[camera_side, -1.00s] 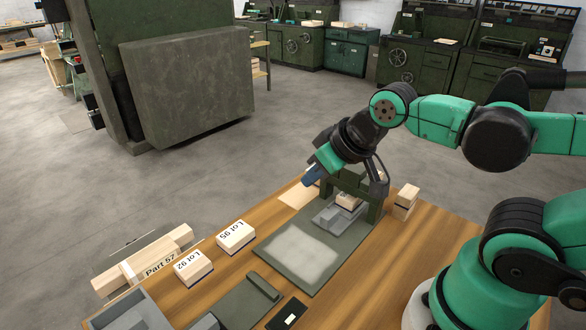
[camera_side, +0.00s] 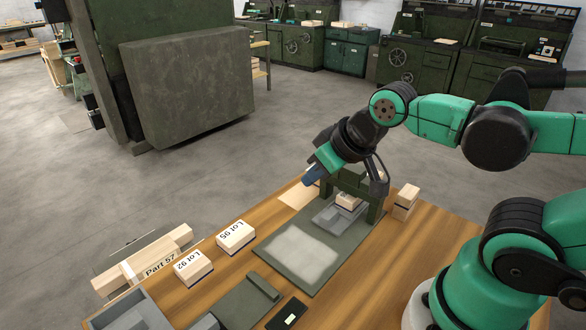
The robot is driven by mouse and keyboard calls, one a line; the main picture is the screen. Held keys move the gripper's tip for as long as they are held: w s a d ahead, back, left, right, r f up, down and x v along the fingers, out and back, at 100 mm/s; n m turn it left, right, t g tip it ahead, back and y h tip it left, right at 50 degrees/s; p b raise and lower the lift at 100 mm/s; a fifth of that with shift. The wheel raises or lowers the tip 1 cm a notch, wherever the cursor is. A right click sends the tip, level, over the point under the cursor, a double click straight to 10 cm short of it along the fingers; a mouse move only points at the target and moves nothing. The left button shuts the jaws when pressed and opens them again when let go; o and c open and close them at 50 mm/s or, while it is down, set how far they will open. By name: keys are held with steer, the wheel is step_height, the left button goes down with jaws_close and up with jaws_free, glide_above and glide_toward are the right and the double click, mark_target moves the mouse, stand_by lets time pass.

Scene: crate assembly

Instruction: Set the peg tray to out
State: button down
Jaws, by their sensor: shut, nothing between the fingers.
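My gripper (camera_side: 312,178) is at the upper left of the small green press frame (camera_side: 349,188), its bluish fingers tilted down to the left. It appears empty; the fingertips are small, and I cannot tell whether they touch anything. A grey tray-like fixture (camera_side: 325,217), which may be the peg tray, lies under the frame on a green base plate (camera_side: 335,238). A light wooden block (camera_side: 347,201) sits at its back, partly inside the frame. I see no pegs clearly.
Wooden blocks marked Lot 95 (camera_side: 236,237) and Lot 92 (camera_side: 189,267) stand on the wooden table (camera_side: 410,262) at left. Nearer are a dark green handled plate (camera_side: 262,286), a black labelled box (camera_side: 287,314) and a grey bin (camera_side: 112,309). A wooden block (camera_side: 405,202) stands right of the frame.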

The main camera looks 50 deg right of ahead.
steer(key=c, duration=1.5)
jaws_free()
steer(key=o, duration=0.8)
steer(key=shift+w+d+f+g, duration=0.1)
steer(key=shift+d+g, duration=0.15)
steer(key=shift+g, duration=0.05)
steer(key=shift+c, duration=0.2)
steer(key=o, duration=0.5)
steer(key=shift+w+d+f+g, duration=0.2)
steer(key=shift+d+f+g, duration=0.5)
steer(key=shift+d+g, duration=0.25)
steer(key=shift+c, duration=0.2)
steer(key=g, duration=0.5)
glide_above(330, 213)
steer(key=shift+t, duration=0.25)
step_height(330, 213, down, 4)
steer(key=shift+f, duration=2.95)
jaws_close()
